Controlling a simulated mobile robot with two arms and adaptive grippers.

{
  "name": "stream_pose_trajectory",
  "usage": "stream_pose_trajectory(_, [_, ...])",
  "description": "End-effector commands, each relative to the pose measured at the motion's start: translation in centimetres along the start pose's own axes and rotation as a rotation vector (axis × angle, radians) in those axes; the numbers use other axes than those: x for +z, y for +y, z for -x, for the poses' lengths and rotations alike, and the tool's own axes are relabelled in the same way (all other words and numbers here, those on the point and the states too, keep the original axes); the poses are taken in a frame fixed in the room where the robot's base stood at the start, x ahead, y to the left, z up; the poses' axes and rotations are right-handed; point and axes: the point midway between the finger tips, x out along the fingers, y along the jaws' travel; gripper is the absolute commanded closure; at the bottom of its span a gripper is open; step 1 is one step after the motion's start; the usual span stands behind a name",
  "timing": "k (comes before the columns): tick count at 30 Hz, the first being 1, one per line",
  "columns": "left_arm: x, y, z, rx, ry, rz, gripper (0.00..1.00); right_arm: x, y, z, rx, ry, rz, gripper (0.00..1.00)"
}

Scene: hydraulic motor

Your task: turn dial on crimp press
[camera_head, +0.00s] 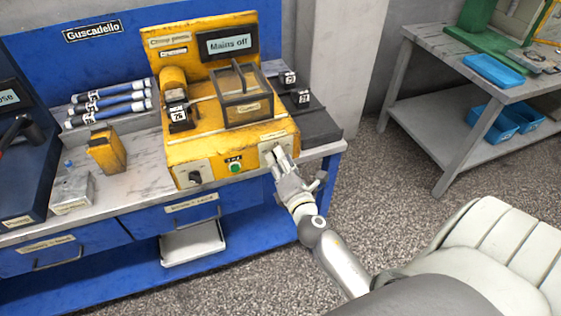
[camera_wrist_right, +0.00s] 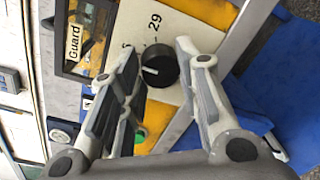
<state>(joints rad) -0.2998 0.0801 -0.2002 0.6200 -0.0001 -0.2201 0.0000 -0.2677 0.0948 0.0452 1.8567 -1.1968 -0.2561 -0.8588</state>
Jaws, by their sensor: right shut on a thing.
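The yellow crimp press (camera_head: 210,140) stands on the workbench, with a screen (camera_head: 228,44) reading "Mains off". My right gripper (camera_head: 281,160) is at the pale panel on the right of its front face. In the right wrist view, a round black dial (camera_wrist_right: 159,66) with a white pointer line sits on a white panel marked "29". My right gripper (camera_wrist_right: 160,58) has a finger on each side of this dial and is shut on it. In the head view the gripper hides this dial. Another black knob (camera_head: 195,177) is on the left front panel. My left gripper is not in view.
A green button (camera_head: 235,167) is between the two front panels. A clear guard box (camera_head: 243,95) sits on the press. Several blue-and-white tubes (camera_head: 112,103), a yellow block (camera_head: 106,150) and a grey box (camera_head: 71,192) lie to the left. A side table (camera_head: 430,38) stands right.

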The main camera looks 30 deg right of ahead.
Motion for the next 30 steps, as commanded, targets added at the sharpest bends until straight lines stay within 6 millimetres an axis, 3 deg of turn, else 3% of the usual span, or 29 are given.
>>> stream_pose_trajectory(10, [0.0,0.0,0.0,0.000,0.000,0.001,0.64,-0.1,-0.1,0.1,-0.002,0.002,-0.003,0.93])
stream_pose_trajectory(11, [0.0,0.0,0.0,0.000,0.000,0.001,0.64,-0.1,-0.1,0.1,-0.002,0.002,-0.002,0.66])
stream_pose_trajectory(16, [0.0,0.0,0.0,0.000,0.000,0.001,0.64,-0.1,-0.1,0.0,-0.001,0.001,-0.002,0.46])
stream_pose_trajectory(26, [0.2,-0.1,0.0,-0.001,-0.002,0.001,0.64,0.0,0.0,0.1,-0.001,0.001,-0.002,0.46])
stream_pose_trajectory(30, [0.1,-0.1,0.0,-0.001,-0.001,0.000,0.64,-0.1,-0.1,1.3,-0.002,0.002,-0.005,0.46])
